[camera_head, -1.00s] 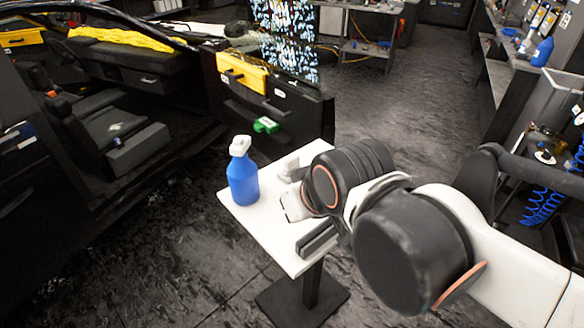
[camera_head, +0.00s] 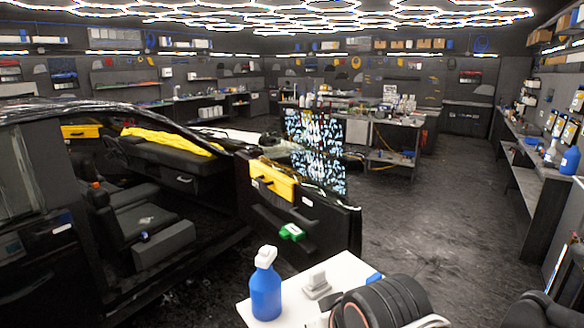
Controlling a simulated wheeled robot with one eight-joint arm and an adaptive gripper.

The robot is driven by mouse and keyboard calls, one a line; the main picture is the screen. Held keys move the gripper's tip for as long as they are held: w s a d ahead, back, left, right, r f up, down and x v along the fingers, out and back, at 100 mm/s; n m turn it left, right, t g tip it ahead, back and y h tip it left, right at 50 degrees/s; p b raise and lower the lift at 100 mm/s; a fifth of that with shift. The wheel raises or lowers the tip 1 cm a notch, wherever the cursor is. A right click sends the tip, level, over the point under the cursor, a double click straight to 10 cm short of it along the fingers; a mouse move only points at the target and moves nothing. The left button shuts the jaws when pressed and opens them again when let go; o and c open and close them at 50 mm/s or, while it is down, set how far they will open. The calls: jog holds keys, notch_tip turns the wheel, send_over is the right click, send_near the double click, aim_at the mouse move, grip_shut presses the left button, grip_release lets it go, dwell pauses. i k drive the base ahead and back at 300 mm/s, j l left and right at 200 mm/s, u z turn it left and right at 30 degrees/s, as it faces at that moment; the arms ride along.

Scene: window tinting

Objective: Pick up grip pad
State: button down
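A small white table (camera_head: 345,265) stands at the bottom centre. On it is a light grey block with a raised handle-like top (camera_head: 317,283), right of a blue spray bottle (camera_head: 265,287); it may be the grip pad, but I cannot tell for sure. A small blue item (camera_head: 375,278) shows at the table's right edge. The dark ribbed end section of my arm covers the table's front right. My gripper's fingers do not show, and whether they hold anything is hidden.
A car with an open door (camera_head: 300,215) stands at left, close behind the table. A green item (camera_head: 291,232) and a yellow panel (camera_head: 272,180) are on the door. Open floor (camera_head: 430,240) lies right of it, up to a right-hand workbench (camera_head: 535,180).

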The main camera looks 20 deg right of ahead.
aim_at(319, 285)
jog(key=i+l+u, duration=0.25)
jog(key=l, duration=0.3)
jog(key=l+u, duration=0.3)
jog(key=l, duration=0.2)
jog(key=l+u, duration=0.25)
jog(key=l, duration=0.55)
jog(key=j, duration=0.15)
